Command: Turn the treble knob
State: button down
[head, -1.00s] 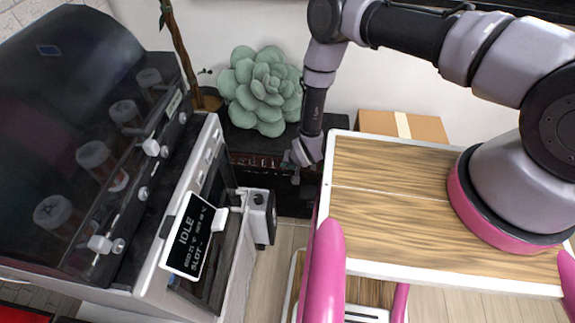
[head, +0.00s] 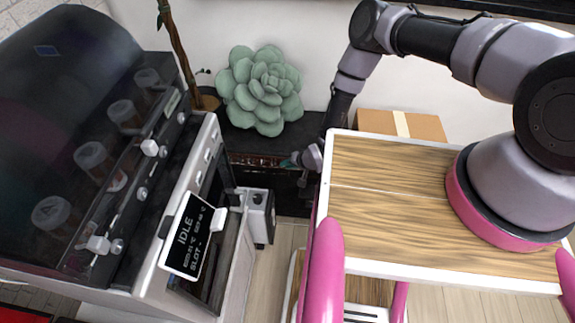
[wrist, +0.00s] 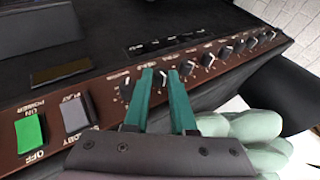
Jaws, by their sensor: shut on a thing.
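The amplifier is a black box with a brown control panel (wrist: 105,93) and a row of several small dark knobs with white pointers. In the head view the amplifier (head: 245,140) stands against the wall, below the green plant. The knob labels are too small to read, so I cannot tell which is treble. In the head view my gripper (head: 288,164) is small and partly hidden.
A green rocker switch (wrist: 30,132) and a grey one (wrist: 75,112) sit at the panel's left end. A succulent (head: 262,90) stands behind. A machine with an "IDLE" screen (head: 187,235) is at left. A cardboard box (head: 425,127) is by the wall.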

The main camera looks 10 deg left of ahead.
jog(key=c, duration=1)
grip_release()
jog(key=shift+r, duration=0.1)
jog(key=v, duration=1)
jog(key=shift+s+d+r, duration=0.15)
jog(key=shift+d+r, duration=0.05)
jog(key=shift+r, duration=0.05)
